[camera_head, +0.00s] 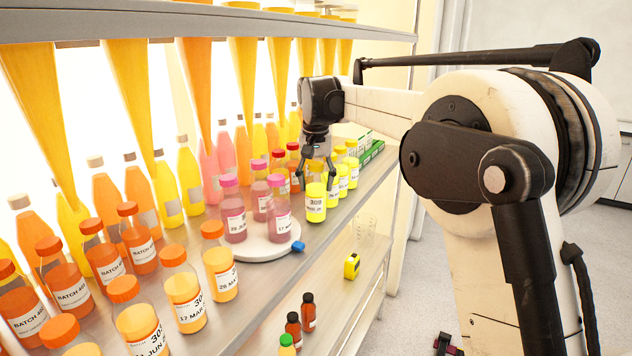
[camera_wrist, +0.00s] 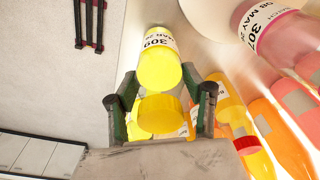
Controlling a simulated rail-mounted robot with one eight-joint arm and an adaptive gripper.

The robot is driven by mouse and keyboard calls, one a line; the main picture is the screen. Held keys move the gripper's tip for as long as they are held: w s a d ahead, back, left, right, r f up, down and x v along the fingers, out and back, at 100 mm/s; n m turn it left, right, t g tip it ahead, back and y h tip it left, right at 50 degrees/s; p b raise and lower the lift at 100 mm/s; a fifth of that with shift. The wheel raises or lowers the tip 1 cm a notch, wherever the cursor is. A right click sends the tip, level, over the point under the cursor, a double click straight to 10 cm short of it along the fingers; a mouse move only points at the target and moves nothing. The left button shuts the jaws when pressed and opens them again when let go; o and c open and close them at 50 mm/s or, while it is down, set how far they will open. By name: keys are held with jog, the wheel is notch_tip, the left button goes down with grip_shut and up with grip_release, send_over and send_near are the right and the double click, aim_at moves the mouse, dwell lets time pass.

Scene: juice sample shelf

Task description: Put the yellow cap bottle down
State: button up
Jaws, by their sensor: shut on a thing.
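The yellow cap bottle (camera_head: 315,205), with yellow content and a white label reading 309, is upright near the shelf's front edge in the head view. My gripper (camera_head: 316,182) is above it, pointing down, with its fingers around the cap. In the wrist view, my gripper (camera_wrist: 160,98) is shut on the bottle's cap, one finger on each side, and the bottle (camera_wrist: 158,48) extends away from the camera. I cannot tell whether its base touches the grey shelf (camera_head: 262,283).
Other yellow-capped bottles (camera_head: 342,178) stand close behind it. A round white tray (camera_head: 262,247) with pink-capped bottles (camera_head: 277,215) is to its left, with a blue object (camera_head: 298,246) at the rim. Orange-capped bottles (camera_head: 183,293) crowd the left. Some shelf at the front is bare.

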jog(key=shift+f, duration=0.1)
jog(key=shift+f, duration=0.25)
jog(key=o, duration=1.4)
jog(key=shift+r, duration=0.1)
